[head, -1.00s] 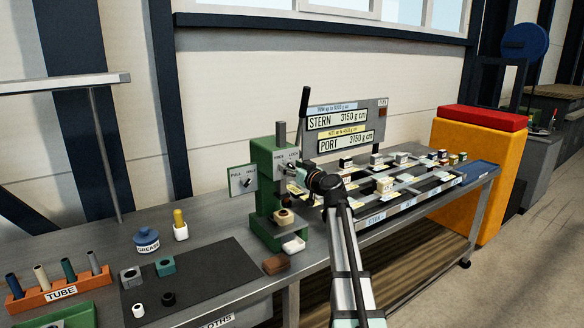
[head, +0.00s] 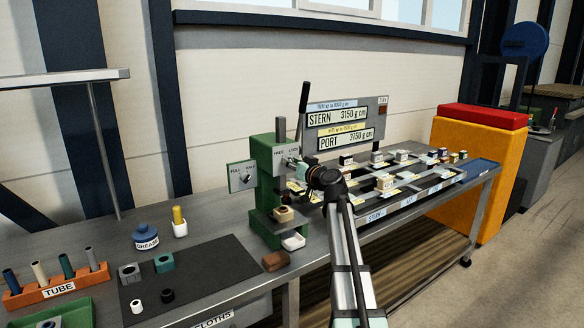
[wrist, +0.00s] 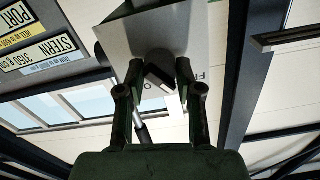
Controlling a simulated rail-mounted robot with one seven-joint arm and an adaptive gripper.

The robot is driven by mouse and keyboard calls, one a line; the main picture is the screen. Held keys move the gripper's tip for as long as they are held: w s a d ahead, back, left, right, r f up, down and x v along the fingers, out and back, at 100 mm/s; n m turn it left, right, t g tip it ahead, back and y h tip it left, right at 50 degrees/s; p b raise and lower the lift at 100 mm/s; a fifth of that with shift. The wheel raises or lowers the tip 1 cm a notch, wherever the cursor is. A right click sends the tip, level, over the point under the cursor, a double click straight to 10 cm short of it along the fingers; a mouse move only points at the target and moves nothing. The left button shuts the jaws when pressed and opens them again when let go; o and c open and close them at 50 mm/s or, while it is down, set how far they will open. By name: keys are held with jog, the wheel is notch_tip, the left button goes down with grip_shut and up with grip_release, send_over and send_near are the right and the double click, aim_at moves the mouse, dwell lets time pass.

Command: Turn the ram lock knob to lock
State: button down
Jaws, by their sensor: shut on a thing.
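The green press (head: 262,190) stands on the bench. A pale plate marked FREE and LOCK (head: 287,151) is on its upper front. My gripper (head: 293,161) is at this plate and largely hides the ram lock knob in the head view. In the wrist view, the dark knob (wrist: 160,74) sits between the two fingers of my gripper (wrist: 159,68), which are shut on it. The knob lies slanted, with a pale mark near its lower right end. The plate's lettering is mostly covered, so I cannot tell exactly where the knob points.
A second dial plate (head: 241,177) sits left of the press. A black lever (head: 304,98) rises behind it. Trays of small blocks (head: 390,183) lie right. A dark mat (head: 190,275) lies left.

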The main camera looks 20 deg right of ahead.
jog(key=c, duration=1.9)
grip_release()
jog(key=m+b, duration=0.1)
jog(key=m, duration=0.2)
jog(key=shift+m+b, duration=0.3)
jog(key=shift+b, duration=0.05)
jog(key=m, duration=0.3)
jog(key=shift+m, duration=0.3)
grip_shut()
jog(key=m, duration=0.4)
jog(key=shift+r+m, duration=0.1)
jog(key=shift+m, duration=0.2)
grip_release()
jog(key=shift+m+p, duration=0.8)
jog(key=shift+m, duration=1.1)
jog(key=shift+w, duration=0.1)
jog(key=o, duration=1.2)
jog(key=shift+c, duration=0.2)
jog(key=s+d, duration=0.1)
jog(key=s, duration=1.1)
jog(key=shift+d, duration=0.4)
